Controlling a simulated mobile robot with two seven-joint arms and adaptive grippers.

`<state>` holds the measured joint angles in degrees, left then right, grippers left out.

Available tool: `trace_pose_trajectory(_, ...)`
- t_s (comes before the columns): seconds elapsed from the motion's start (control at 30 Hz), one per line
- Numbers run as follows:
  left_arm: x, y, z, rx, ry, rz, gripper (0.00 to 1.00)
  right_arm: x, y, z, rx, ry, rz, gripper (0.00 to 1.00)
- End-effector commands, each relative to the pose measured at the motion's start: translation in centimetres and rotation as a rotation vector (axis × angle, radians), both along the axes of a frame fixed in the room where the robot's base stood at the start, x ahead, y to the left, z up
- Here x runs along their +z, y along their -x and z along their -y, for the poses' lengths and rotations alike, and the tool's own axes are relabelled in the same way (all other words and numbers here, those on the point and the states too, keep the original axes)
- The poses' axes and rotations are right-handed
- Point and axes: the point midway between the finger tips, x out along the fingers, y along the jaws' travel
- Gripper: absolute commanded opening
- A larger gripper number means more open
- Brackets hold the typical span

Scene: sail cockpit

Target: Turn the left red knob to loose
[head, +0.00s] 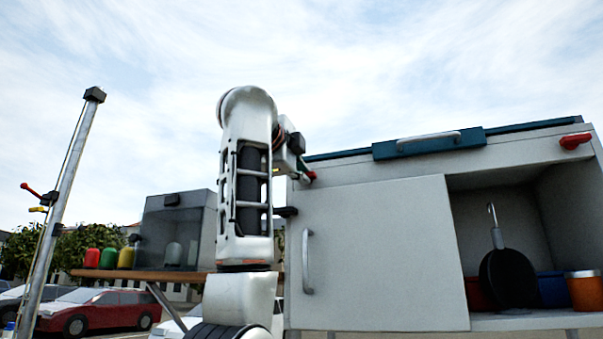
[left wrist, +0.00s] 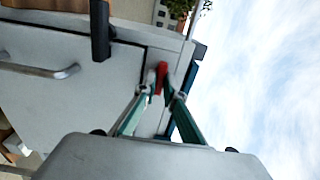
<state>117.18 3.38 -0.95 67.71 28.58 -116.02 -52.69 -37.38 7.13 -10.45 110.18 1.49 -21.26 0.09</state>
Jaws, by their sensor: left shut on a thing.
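The left red knob (head: 311,175) sits at the upper left front corner of the grey cabinet (head: 365,255), mostly hidden behind my arm in the head view. In the left wrist view the red knob (left wrist: 161,76) is between the tips of my left gripper (left wrist: 160,90), whose green fingers close in on it from both sides. The left gripper is shut on the knob. In the head view the gripper (head: 302,172) is largely covered by my own arm. A second red knob (head: 575,141) is at the cabinet's upper right. My right gripper is not in view.
A sliding door with a metal handle (head: 307,262) covers the cabinet's left part. The open right part holds a pan (head: 507,278) and an orange pot (head: 583,290). A teal lid (head: 430,143) tops it. A black part (left wrist: 100,30) sticks out near the gripper. A pole (head: 62,190) stands left.

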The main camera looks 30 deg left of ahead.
Motion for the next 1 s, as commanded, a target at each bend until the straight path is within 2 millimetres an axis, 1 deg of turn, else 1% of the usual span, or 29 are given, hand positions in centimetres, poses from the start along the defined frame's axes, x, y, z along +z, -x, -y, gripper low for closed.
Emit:
trace_pose_trajectory(0.17,-0.1,0.0,0.1,-0.001,0.033,0.006,0.00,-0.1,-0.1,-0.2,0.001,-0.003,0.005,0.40)
trace_pose_trajectory(0.37,-0.2,0.0,0.1,-0.001,0.133,0.030,0.00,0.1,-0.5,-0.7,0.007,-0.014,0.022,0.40)
trace_pose_trajectory(0.63,-0.3,0.0,0.1,-0.001,0.362,0.084,0.00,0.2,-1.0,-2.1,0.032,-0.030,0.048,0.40)
trace_pose_trajectory(1.0,-0.2,-0.1,0.1,-0.001,0.704,0.165,0.00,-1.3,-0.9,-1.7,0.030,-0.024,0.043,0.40)
